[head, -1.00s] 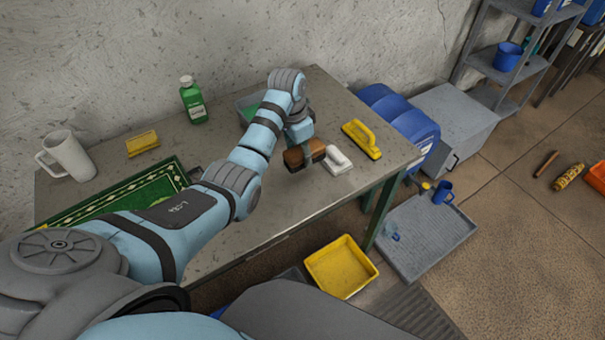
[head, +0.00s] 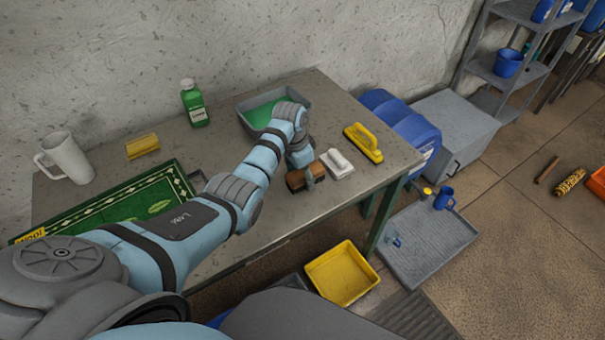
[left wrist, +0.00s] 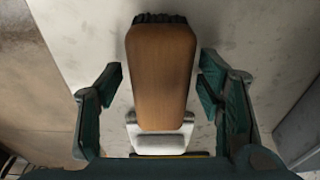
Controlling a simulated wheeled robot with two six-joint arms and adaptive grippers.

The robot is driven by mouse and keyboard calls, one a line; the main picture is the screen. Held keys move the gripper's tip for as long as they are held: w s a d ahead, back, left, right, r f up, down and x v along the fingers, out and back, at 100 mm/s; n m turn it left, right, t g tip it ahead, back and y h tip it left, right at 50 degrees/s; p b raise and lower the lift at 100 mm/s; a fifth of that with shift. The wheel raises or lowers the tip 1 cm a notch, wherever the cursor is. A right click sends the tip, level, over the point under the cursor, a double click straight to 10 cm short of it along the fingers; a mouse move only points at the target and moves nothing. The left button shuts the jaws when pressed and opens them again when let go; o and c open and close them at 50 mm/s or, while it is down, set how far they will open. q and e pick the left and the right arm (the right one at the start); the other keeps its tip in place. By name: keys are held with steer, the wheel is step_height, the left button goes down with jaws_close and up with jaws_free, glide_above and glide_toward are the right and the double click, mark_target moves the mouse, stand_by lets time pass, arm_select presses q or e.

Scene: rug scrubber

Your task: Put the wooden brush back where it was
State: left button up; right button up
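The wooden brush (head: 295,182) has a brown block and dark bristles. It appears to rest on the table in the head view, left of a white-handled brush (head: 337,163). In the left wrist view the wooden brush (left wrist: 162,75) lies between the fingers of my left gripper (left wrist: 155,92). A gap shows between the brush and each finger, so the gripper is open around it. In the head view my left gripper (head: 306,172) hides part of the brush. My right gripper is not in view.
A yellow brush (head: 363,143) lies near the table's right end. A grey tray with green inside (head: 250,103) stands behind my arm. A green bottle (head: 194,103), white mug (head: 67,157), yellow sponge (head: 142,146) and green rug (head: 110,207) are on the left. The table's front edge is close.

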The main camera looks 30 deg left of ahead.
mark_target(297, 175)
arm_select(q)
steer(key=shift+r, duration=0.3)
step_height(297, 175, up, 12)
steer(key=s+p, duration=0.1)
steer(key=p, duration=0.1)
steer(key=shift+s+a+f+p, duration=0.2)
steer(key=shift+s+a+p, duration=0.05)
steer(key=shift+a+p, duration=0.15)
